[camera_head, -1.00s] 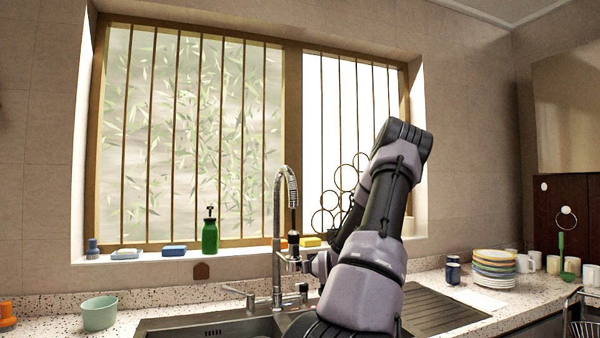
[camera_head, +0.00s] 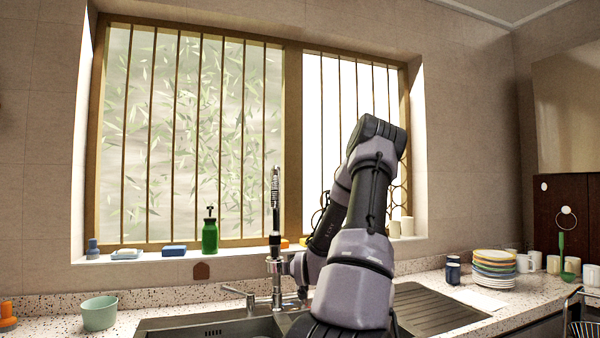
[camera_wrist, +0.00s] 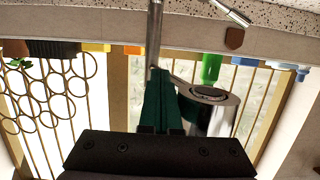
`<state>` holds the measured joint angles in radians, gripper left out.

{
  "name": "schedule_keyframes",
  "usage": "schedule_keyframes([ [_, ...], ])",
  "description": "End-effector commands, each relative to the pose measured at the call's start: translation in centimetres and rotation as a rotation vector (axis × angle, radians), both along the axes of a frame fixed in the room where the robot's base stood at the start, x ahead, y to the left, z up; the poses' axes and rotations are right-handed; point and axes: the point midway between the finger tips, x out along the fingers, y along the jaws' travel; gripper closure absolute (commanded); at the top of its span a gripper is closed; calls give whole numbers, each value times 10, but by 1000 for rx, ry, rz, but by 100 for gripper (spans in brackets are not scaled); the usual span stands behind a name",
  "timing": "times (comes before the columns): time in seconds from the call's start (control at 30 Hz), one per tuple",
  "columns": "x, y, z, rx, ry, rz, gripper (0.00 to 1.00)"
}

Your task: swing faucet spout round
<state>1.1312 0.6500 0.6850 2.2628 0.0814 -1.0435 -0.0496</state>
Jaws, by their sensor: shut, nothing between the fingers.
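The faucet (camera_head: 276,215) stands behind the sink, and its coiled spout now shows nearly edge-on in the head view, almost in line with its post. In the wrist view its metal post (camera_wrist: 154,35) runs up from my gripper's tips, and a round metal spray-head part (camera_wrist: 212,100) lies just right of the fingers. My gripper (camera_wrist: 158,75) is shut, its dark green fingers together with nothing between them, beside the faucet. In the head view my arm hides most of the gripper. Whether the fingers touch the faucet I cannot tell.
The sink (camera_head: 210,327) lies below. A green bottle (camera_head: 210,233) and sponges stand on the window sill. A green cup (camera_head: 99,313) sits at left. Stacked plates (camera_head: 493,268) and mugs stand at right, past the drainboard (camera_head: 435,308). The window bars are close behind.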

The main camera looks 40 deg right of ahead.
Motion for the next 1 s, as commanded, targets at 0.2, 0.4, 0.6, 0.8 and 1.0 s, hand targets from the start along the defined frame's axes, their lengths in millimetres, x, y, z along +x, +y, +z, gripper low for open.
schedule_keyframes([
  [0.2, 2, 3, 0, 0, 0, 2, 100],
  [0.4, 12, 15, 0, 0, 1, 4, 100],
  [0.6, 22, 28, 0, 0, 0, 3, 100],
  [0.8, 27, 32, 0, -1, 0, 0, 100],
  [1.0, 23, 21, 0, 0, 0, -1, 100],
])
